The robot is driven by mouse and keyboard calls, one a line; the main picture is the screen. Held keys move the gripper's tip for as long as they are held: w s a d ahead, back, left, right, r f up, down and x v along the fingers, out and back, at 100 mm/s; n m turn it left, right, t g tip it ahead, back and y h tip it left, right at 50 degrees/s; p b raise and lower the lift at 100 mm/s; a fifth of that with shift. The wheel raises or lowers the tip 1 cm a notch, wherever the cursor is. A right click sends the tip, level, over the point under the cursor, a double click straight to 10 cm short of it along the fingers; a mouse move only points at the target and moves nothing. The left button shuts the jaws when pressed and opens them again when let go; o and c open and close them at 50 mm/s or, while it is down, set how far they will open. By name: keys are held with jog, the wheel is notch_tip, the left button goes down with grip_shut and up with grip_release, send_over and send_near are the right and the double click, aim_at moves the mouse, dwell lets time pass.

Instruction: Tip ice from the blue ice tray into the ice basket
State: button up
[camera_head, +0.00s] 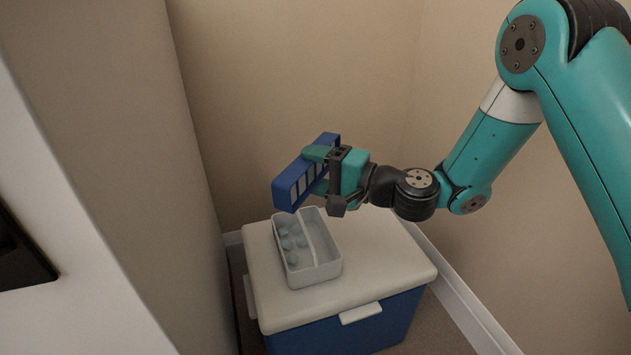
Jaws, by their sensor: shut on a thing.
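The blue ice tray (290,188) is in my gripper (318,172), above the back part of the ice basket. The right compartment looks empty. The tray and basket look apart, with the tray higher.
The basket stands on the white lid of a blue cooler (390,285). The lid has bare room at the right and front. Beige walls (300,70) close in behind and to the right. A grey wall edge (130,130) stands close on the left.

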jog(key=shift+f+t+y+b, duration=0.5)
jog(key=shift+y+b, duration=0.5)
jog(key=shift+b, duration=5.65)
jog(key=shift+r, duration=0.25)
